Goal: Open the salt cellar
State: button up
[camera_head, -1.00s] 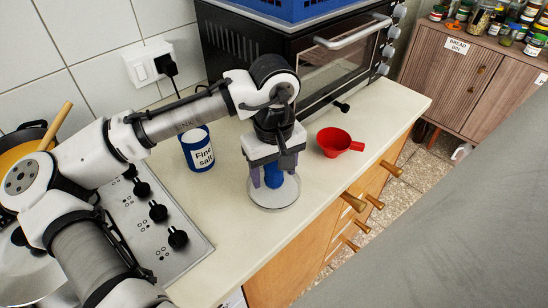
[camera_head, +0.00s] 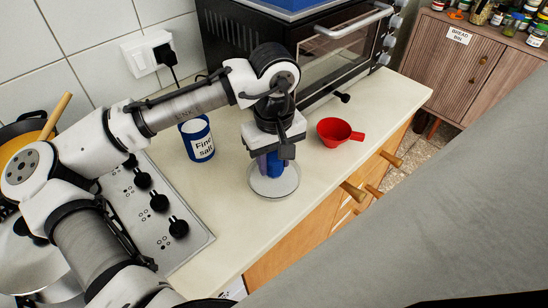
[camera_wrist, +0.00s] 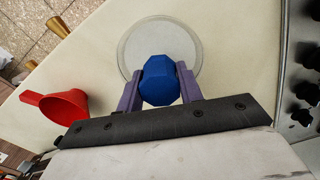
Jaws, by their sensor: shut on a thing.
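The salt cellar (camera_head: 274,188) is a low, round, clear-and-pale dish with a blue knob (camera_head: 275,168) on top, standing on the counter. In the wrist view the dish rim (camera_wrist: 196,42) shows as a pale ring, and the faceted blue knob (camera_wrist: 160,82) sits between my fingers. My gripper (camera_head: 270,162) points down over the cellar, its purple-grey fingers shut on the blue knob. The wrist view shows my gripper (camera_wrist: 160,90) with one finger on each side of it. I cannot tell whether the lid is lifted off the dish.
A blue "Fine salt" tub (camera_head: 197,139) stands left of the cellar. A red scoop-like cup (camera_head: 335,132) lies to the right. A black oven (camera_head: 320,55) is behind, and a hob (camera_head: 155,205) is at the left. The counter's front edge is close on the right.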

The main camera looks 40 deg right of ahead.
dwell(0.7)
jog(key=o, duration=1.5)
notch_tip(320, 180, up, 6)
jog(key=p, duration=0.6)
jog(key=shift+p, duration=0.35)
jog(key=shift+f, duration=0.1)
